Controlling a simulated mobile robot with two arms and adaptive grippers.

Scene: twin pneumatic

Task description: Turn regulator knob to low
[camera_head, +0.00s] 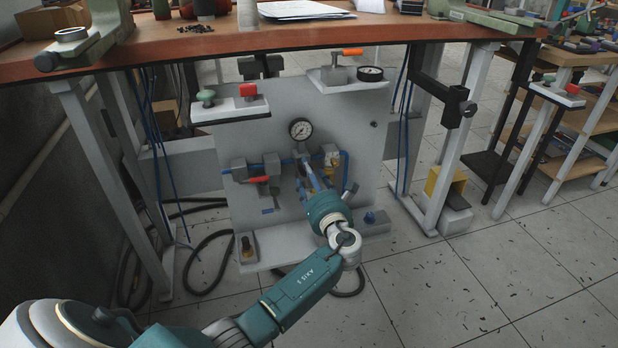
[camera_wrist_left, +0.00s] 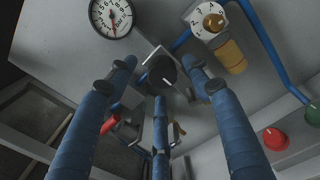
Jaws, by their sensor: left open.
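A dark round knob (camera_wrist_left: 162,71) with a white pointer mark, apparently the regulator knob, shows between my left fingers in the wrist view. A white scale dial with a brass knob (camera_wrist_left: 212,22) is to its upper right, above a brass bowl. A round pressure gauge (camera_head: 300,129) is on the grey panel; it shows also in the wrist view (camera_wrist_left: 111,15). My left gripper (camera_head: 314,172) is open, its blue fingers spread around the dark knob and pointing at the panel. Contact cannot be told. In the head view the gripper hides the knob. My right gripper is not in view.
The upright grey panel (camera_head: 353,105) hangs under a wooden bench top (camera_head: 330,31). Blue tubing and a red lever (camera_head: 257,180) are left of the gripper. A shelf with green and red buttons (camera_head: 248,90) juts out at upper left. Black hoses (camera_head: 207,262) lie on the floor.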

